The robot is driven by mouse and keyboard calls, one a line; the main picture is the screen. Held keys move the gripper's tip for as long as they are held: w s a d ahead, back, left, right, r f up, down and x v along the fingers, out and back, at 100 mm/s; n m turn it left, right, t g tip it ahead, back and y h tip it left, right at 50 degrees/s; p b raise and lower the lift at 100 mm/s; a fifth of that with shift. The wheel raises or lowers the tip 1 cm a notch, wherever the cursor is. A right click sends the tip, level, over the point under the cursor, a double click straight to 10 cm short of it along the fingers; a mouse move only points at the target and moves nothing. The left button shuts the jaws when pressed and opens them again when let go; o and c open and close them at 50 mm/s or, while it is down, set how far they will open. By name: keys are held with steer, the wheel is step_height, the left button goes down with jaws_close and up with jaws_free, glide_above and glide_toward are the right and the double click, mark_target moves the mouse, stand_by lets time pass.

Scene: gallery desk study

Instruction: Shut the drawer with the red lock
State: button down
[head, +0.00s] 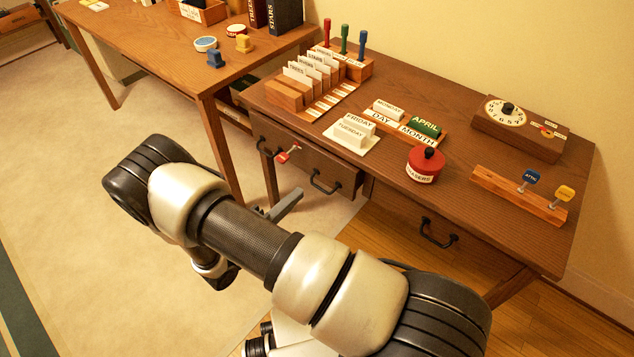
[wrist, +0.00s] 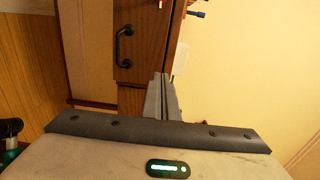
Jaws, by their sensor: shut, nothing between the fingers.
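The red lock (head: 288,153) shows on the front of the left drawer (head: 303,162) of the right-hand desk. Black handles sit on either side of it. The drawer front hangs below the desk's front edge; how far it stands out is hard to tell. My gripper (head: 297,194) is shut and empty. In the head view its grey fingers are in front of and below this drawer, near the right handle (head: 325,184); contact is unclear. In the wrist view the shut fingers (wrist: 164,80) show beside a brown wooden front with a black handle (wrist: 123,45).
The desk top (head: 465,150) holds a card rack (head: 315,80), stamps, day blocks, a red eraser tin (head: 425,166), a dial box (head: 520,125) and a key rail (head: 515,195). Another drawer (head: 450,232) is at right. A second table (head: 150,40) stands at left. Open carpet (head: 70,160) lies left.

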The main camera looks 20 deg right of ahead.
mark_target(333, 161)
steer(key=b+x, duration=0.1)
steer(key=x, duration=1.2)
steer(key=shift+w+d, duration=0.1)
steer(key=b+x, duration=0.1)
steer(key=x, duration=0.3)
steer(key=shift+w+d, duration=0.15)
steer(key=shift+d, duration=0.1)
steer(key=shift+w+d+r, duration=0.1)
steer(key=shift+w+d, duration=0.05)
steer(key=shift+s+a, duration=0.35)
steer(key=shift+a, duration=0.05)
steer(key=p+v, duration=0.2)
steer(key=v, duration=1.1)
steer(key=shift+s+a, duration=0.2)
